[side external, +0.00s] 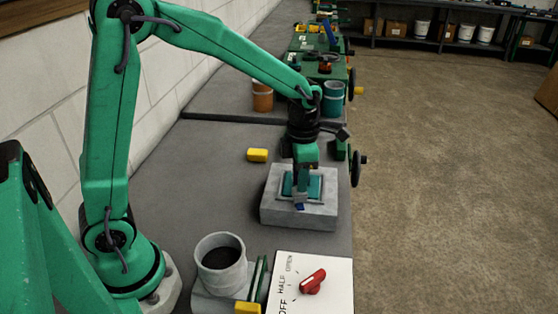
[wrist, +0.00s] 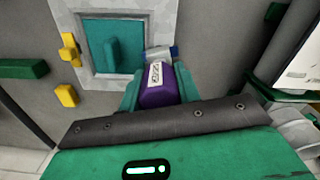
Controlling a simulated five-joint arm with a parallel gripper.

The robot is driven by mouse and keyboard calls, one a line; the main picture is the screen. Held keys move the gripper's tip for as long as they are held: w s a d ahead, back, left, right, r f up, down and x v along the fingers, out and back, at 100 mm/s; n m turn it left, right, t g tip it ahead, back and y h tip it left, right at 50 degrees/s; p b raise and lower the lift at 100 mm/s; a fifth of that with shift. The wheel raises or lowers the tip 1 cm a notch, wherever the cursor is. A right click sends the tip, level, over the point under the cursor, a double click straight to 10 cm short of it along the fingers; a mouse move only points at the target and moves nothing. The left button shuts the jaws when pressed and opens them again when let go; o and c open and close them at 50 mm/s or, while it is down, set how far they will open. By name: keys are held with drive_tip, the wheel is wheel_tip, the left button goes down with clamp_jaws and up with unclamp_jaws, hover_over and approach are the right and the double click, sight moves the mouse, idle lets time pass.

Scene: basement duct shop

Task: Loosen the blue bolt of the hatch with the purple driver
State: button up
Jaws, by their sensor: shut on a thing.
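The hatch, a teal panel with a raised handle in a pale frame (side external: 284,186), is set in a low grey block (side external: 325,212); its panel fills the upper left of the wrist view (wrist: 100,28). The blue bolt (side external: 299,207) is at the hatch's near edge. In the wrist view a bit of blue (wrist: 174,50) shows just past the driver, beside a grey metal piece. My gripper (wrist: 155,90) is shut on the purple driver (wrist: 157,93), which has a white label. The driver's tip is hidden, so I cannot tell whether it touches the bolt.
A white panel (side external: 285,262) with a red knob (side external: 312,281) and a grey cup (side external: 220,262) stand nearer the camera. Yellow blocks (side external: 257,155) lie about. Orange (side external: 262,97) and teal (side external: 332,98) cans stand behind.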

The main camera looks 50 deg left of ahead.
drive_tip(key=shift+r, duration=2.35)
drive_tip(key=o, duration=0.3)
drive_tip(key=c, duration=0.3)
drive_tip(key=shift+r+m, duration=0.3)
drive_tip(key=shift+r, duration=0.7)
drive_tip(key=shift+f, duration=0.15)
drive_tip(key=shift+f, duration=2.4)
